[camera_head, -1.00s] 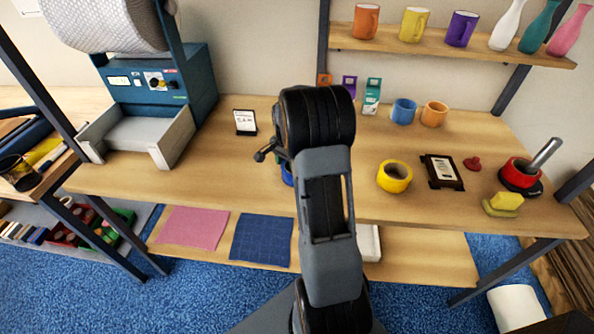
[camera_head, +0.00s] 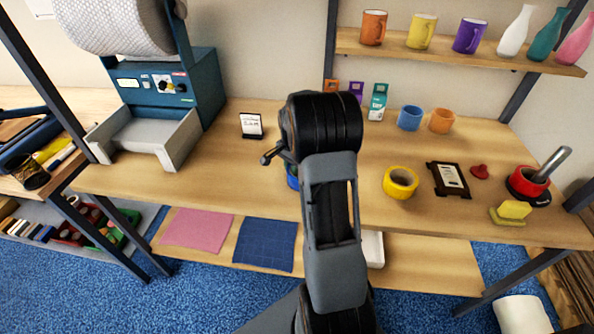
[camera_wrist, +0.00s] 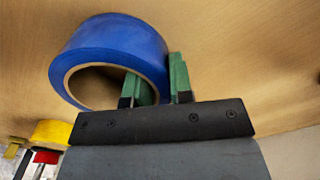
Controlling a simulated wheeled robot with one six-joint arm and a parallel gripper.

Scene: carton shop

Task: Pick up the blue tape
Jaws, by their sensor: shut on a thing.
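The blue tape (camera_wrist: 112,52) is a roll with a tan cardboard core. In the wrist view my gripper (camera_wrist: 160,80) is shut on its ring wall, with one green finger inside the core and the other outside. In the head view my own arm hides most of the blue tape (camera_head: 291,176), and only a small blue part shows at the arm's left edge. My gripper's fingers are hidden there too. I cannot tell whether the tape touches the tabletop.
A yellow tape roll (camera_head: 401,182) stands to the right of my arm on the wooden table (camera_head: 235,178). A small card stand (camera_head: 251,125) is to the left. A framed card (camera_head: 449,180), blue mug (camera_head: 410,117) and orange mug (camera_head: 441,121) are to the right.

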